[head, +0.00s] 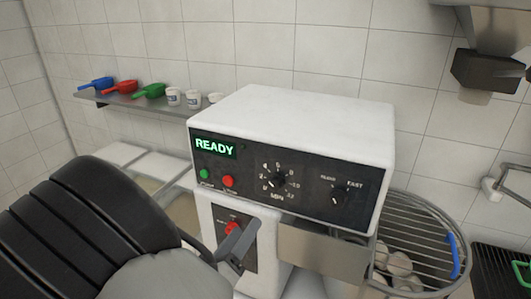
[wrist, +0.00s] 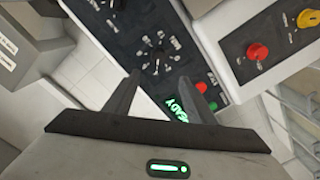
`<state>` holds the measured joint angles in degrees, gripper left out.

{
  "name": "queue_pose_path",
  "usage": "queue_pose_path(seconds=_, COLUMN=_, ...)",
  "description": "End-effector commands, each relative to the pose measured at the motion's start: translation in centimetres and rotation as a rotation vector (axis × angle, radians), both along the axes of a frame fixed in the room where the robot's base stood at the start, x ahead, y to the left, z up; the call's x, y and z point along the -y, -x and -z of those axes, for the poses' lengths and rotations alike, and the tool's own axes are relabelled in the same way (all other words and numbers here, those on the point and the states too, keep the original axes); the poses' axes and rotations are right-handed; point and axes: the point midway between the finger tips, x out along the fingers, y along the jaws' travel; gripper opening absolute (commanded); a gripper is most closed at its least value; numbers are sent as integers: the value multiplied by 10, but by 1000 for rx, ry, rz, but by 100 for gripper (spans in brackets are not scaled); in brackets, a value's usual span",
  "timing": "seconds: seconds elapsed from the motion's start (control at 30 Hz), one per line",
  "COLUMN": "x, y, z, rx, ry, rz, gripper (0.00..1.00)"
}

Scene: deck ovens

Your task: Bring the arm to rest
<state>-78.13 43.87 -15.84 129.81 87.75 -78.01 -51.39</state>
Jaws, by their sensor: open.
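My arm, black and ribbed, comes in from the left edge of the head view. My gripper (head: 237,242) is in front of the white machine (head: 310,115), by its lower dark panel. In the wrist view, my gripper (wrist: 168,80) has its two fingers apart with nothing between them. The machine's control panel (wrist: 150,45) shows beyond the fingertips, tilted in the picture. I cannot tell whether a finger touches the machine. One finger partly covers the lower panel near a red knob (head: 232,228).
The machine's display (head: 214,146) reads READY, above a green and a red button. A wire-guarded bowl (head: 440,235) with pale round pieces is at the right. A wall shelf (head: 140,100) holds coloured scoops and white tubs.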

Motion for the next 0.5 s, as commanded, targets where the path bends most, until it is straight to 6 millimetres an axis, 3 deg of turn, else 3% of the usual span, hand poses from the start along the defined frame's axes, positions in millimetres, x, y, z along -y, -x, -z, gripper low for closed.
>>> queue_pose_path(seconds=0.13, x=1, y=-25, z=2, rx=-99, ry=-171, rz=-25, gripper=50)
queue_pose_path(seconds=0.27, x=-5, y=-58, z=-6, rx=-257, ry=-469, rz=-97, gripper=50)
queue_pose_path(seconds=0.4, x=-7, y=-72, z=-41, rx=-417, ry=-757, rz=-205, gripper=50)
queue_pose_path(seconds=0.5, x=4, y=-66, z=-76, rx=-515, ry=-894, rz=-276, gripper=50)
